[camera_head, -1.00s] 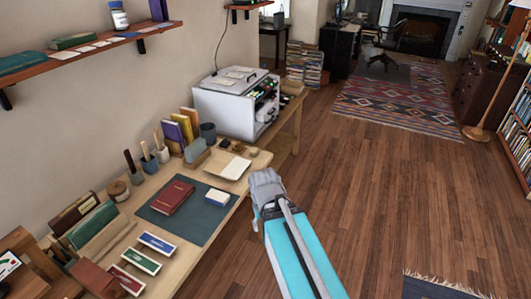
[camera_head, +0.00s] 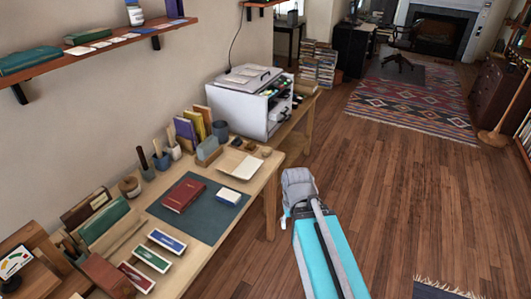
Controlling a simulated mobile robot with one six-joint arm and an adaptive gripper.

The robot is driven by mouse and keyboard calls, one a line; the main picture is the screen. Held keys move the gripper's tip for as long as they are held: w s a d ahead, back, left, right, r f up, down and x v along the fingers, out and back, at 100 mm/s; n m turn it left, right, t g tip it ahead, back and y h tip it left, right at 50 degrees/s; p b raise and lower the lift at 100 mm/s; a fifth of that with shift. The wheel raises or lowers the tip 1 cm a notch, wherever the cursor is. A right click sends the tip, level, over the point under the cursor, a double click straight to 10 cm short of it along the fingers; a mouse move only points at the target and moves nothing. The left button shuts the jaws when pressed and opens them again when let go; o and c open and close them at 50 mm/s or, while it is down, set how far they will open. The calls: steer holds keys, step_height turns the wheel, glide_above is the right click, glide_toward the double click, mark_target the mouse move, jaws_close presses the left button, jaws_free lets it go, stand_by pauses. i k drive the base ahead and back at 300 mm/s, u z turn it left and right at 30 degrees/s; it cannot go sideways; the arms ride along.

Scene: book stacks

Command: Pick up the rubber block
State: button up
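A small white block with a blue lower part (camera_head: 229,196) lies on the dark green mat (camera_head: 205,226) on the wooden desk, right of a red book (camera_head: 184,195). It may be the rubber block, but I cannot tell its material. My gripper (camera_head: 298,186) is at the end of my turquoise arm, over the floor just right of the desk's edge. It is apart from the white block and seen from behind. Its fingertips are mostly hidden, so I cannot see whether it is open.
A cream tray (camera_head: 238,165) and small dark items (camera_head: 250,147) lie behind the mat. Upright books (camera_head: 186,131), a white cabinet (camera_head: 240,108) and small coloured boxes (camera_head: 152,258) also stand on the desk. A wall shelf (camera_head: 110,44) hangs above. The wooden floor (camera_head: 390,190) to the right is clear.

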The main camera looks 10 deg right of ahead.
mark_target(267, 150)
steer(key=z, duration=0.05)
steer(key=i, duration=1)
steer(key=u, duration=0.05)
